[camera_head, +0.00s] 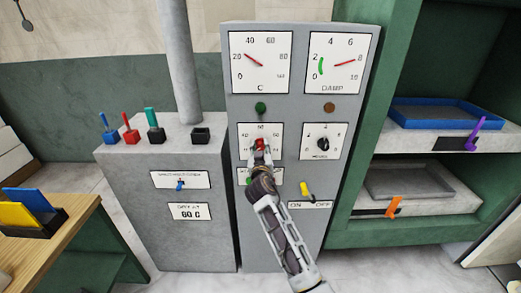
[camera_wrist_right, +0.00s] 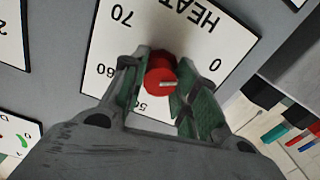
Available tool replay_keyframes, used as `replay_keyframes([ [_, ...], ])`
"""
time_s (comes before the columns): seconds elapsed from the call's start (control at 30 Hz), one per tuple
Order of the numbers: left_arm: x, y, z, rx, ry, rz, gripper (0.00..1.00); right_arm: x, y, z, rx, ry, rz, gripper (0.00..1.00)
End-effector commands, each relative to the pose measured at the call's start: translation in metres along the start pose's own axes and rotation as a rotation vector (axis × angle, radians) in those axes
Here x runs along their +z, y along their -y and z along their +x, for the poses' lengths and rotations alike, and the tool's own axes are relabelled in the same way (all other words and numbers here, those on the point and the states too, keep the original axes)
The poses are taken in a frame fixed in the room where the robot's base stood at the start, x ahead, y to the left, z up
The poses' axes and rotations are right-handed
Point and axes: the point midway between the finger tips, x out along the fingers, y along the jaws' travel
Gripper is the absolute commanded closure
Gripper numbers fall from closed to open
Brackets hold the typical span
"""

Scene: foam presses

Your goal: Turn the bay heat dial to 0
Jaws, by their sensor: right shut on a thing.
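The heat dial is a red knob (camera_wrist_right: 160,76) on a white plate (camera_wrist_right: 110,38) with black numbers 0, 50, 60 and 70 visible and the word HEAT. In the head view the red knob (camera_head: 260,143) shows on the left half of the grey panel. My right gripper (camera_wrist_right: 160,85) is shut on the knob, one green-padded finger on each side; in the head view the gripper (camera_head: 261,154) covers the plate's lower part. A small pale mark shows on the knob's face; I cannot tell surely which number it points at. My left gripper is not in view.
A black-pointer dial (camera_head: 323,144) sits right of the red one. Above are a C gauge (camera_head: 261,62) and a DAMP gauge (camera_head: 335,62), with green (camera_head: 260,107) and brown (camera_head: 329,107) lamps. A yellow switch (camera_head: 306,190) is below. A grey cabinet (camera_head: 205,245) stands left.

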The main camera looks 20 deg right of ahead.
Motion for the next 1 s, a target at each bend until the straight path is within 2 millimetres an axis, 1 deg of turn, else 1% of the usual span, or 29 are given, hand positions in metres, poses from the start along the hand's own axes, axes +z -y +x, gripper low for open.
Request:
replay_keyframes([
  [0.2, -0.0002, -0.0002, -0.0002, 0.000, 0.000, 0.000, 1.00, 0.0003, 0.0002, -0.0001, 0.000, 0.001, -0.035, 0.94],
  [0.53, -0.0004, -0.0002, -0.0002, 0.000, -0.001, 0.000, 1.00, 0.0006, 0.0004, -0.0001, -0.001, 0.001, -0.037, 0.95],
  [0.57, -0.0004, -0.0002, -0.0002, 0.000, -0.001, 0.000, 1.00, 0.0006, 0.0004, -0.0001, -0.001, 0.001, -0.037, 0.70],
  [0.7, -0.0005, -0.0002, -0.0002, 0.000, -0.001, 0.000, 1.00, 0.0007, 0.0005, -0.0002, -0.001, 0.001, -0.037, 0.52],
  [0.73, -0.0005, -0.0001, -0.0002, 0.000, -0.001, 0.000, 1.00, 0.0007, 0.0008, -0.0002, -0.001, 0.001, -0.037, 0.48],
  [1.0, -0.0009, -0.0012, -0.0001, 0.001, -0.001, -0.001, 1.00, 0.0007, 0.0018, -0.0005, -0.003, 0.001, -0.036, 0.48],
])
